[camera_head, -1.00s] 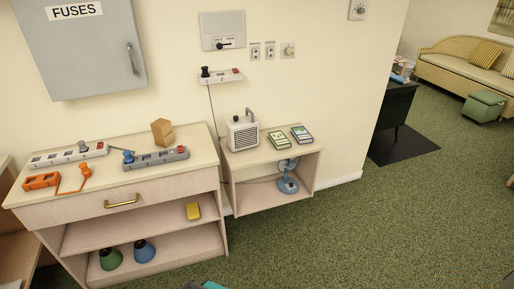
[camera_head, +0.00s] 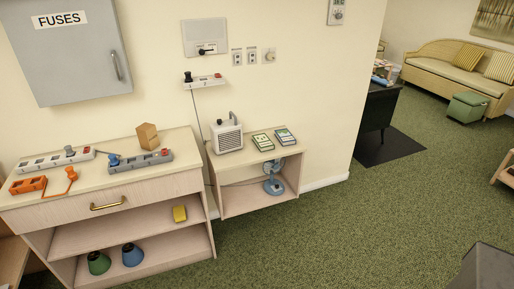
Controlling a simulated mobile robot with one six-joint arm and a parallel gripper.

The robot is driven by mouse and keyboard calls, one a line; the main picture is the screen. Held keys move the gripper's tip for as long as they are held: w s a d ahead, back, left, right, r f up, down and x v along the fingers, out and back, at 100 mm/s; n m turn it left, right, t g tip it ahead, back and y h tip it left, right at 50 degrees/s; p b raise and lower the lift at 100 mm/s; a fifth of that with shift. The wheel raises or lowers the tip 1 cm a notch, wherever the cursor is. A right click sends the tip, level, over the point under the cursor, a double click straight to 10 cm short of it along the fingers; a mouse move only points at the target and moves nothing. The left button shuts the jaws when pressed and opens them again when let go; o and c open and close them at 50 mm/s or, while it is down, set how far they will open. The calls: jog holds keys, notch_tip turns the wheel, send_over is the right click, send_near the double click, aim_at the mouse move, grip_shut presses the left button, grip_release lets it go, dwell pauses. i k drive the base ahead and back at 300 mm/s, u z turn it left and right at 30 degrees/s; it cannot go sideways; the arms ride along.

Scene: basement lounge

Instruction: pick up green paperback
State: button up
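I cannot pick out a green paperback for certain. Two small flat items with pale faces and dark green edges lie side by side on the low cabinet's top (camera_head: 243,160): the left one (camera_head: 262,142) and the right one (camera_head: 285,137). They look like thin books, but they are too small to identify. Nothing covers them. My gripper is not in view.
A cream heater (camera_head: 227,137) stands left of the two flat items, and a blue fan (camera_head: 273,184) sits below. A drawer unit (camera_head: 60,212) with power strips stands left. Green carpet (camera_head: 330,235) is open in front. A dark grey block (camera_head: 487,268) fills the bottom right corner.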

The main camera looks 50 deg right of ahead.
aim_at(263, 143)
jog(key=z, duration=0.6)
jog(key=i, duration=0.95)
jog(key=u, duration=0.15)
jog(key=k, duration=0.95)
jog(key=z, duration=0.2)
jog(key=i, duration=0.5)
jog(key=u, duration=0.1)
